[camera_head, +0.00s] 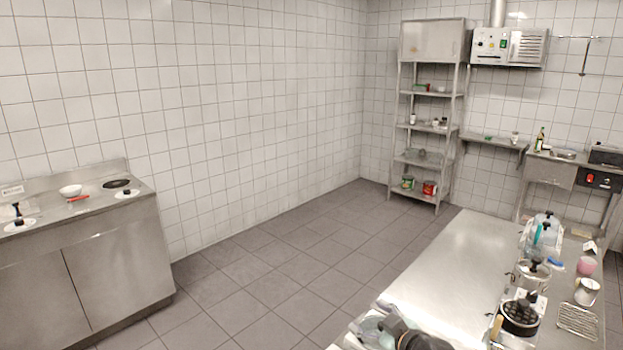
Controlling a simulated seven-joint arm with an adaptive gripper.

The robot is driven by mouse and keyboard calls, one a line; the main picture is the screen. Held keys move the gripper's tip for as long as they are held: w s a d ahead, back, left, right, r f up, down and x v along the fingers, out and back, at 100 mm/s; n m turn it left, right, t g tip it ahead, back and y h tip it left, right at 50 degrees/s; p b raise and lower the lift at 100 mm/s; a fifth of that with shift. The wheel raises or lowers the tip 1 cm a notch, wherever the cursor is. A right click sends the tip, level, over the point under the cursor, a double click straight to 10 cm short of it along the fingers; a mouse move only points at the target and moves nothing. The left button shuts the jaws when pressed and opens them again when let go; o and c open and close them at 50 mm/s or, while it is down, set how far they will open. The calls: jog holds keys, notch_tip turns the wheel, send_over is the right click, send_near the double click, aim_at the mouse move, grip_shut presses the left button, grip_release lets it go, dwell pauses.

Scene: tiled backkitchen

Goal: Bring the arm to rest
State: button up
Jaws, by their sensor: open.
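My gripper and its fingertips do not show in the head view. No task object is named apart from my arm, and I cannot make out the arm for certain. A dark rounded shape (418,340) is cut off by the bottom edge, at the near end of the steel table (452,268). I cannot tell what it is.
Pots, jars and a wire rack (577,321) crowd the table's right side; its left part is bare. A steel cabinet (120,262) with a white bowl (70,190) stands left. A shelf unit (432,100) stands at the back. The tiled floor (265,265) between is clear.

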jog(key=s+a+n+g, duration=0.1)
jog(key=s+a+g, duration=0.3)
jog(key=s+a, duration=0.75)
jog(key=s+d+f+m+g+h, duration=0.1)
jog(key=s+d+f+m+g, duration=0.2)
jog(key=s, duration=0.5)
jog(key=s+d+f+m+g+h, duration=0.2)
jog(key=s+d+m+g, duration=0.3)
jog(key=s, duration=0.4)
jog(key=shift+s+f+g, duration=0.3)
jog(key=shift+f, duration=0.1)
jog(key=shift+d, duration=0.1)
